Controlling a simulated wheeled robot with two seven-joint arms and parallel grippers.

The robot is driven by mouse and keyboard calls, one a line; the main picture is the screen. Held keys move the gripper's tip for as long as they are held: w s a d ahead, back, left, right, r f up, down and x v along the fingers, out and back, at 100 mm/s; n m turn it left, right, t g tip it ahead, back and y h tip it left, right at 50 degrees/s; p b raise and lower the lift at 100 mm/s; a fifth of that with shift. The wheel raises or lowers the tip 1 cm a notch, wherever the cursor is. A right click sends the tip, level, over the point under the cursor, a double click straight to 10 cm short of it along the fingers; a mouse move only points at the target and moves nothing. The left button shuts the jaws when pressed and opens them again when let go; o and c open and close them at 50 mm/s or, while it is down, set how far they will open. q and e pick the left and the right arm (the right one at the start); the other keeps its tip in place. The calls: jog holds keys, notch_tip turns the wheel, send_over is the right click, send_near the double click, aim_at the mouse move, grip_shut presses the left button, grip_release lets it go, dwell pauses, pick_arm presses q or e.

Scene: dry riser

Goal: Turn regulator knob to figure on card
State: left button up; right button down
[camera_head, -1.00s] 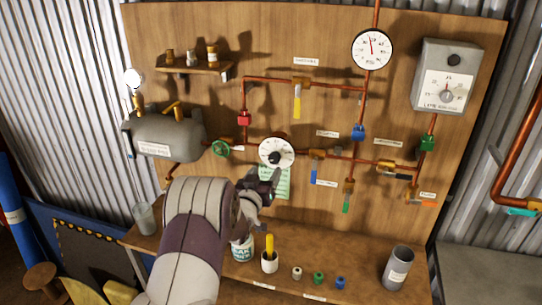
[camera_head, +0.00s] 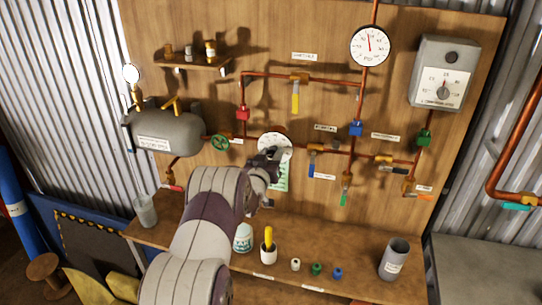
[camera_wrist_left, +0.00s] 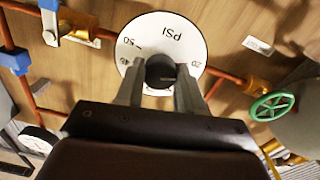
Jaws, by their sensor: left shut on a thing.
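The regulator is a round white dial (camera_head: 271,141) marked PSI on the wooden board. In the left wrist view the dial (camera_wrist_left: 165,30) shows upside down with figures around its rim. Its black knob (camera_wrist_left: 160,70) is at the dial's middle, between my left fingers. My left gripper (camera_head: 270,155) is shut on the knob and covers it in the head view; the fingers also show in the left wrist view (camera_wrist_left: 160,88). The pale green card (camera_head: 282,178) hangs below the dial, mostly behind my gripper, so its figure cannot be read. My right gripper is not in view.
A green handwheel (camera_head: 220,142) and a grey tank (camera_head: 168,135) are left of the dial. Copper pipes with coloured valve levers, such as a blue one (camera_head: 311,167), run to the right. A pressure gauge (camera_head: 370,45) is above. Cups and small caps stand on the shelf (camera_head: 290,268) below.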

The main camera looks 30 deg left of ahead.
pick_arm(q)
jog(key=shift+f+m+b, duration=0.2)
jog(key=shift+m+b, duration=0.2)
jog(key=shift+b, duration=0.3)
jog(key=m+b, duration=0.8)
jog(key=b, duration=0.5)
jog(key=shift+f, duration=0.2)
jog(key=m+b, duration=0.8)
jog(key=b, duration=0.3)
jog(key=shift+d+r, duration=0.1)
jog(key=shift+r+m+g+b, duration=0.15)
jog(key=shift+m+g+b, duration=0.15)
jog(key=shift+m+b, duration=1.5)
jog(key=shift+m, duration=0.4)
jog(key=o, duration=1)
jog(key=shift+o, duration=0.2)
jog(key=shift+r, duration=0.1)
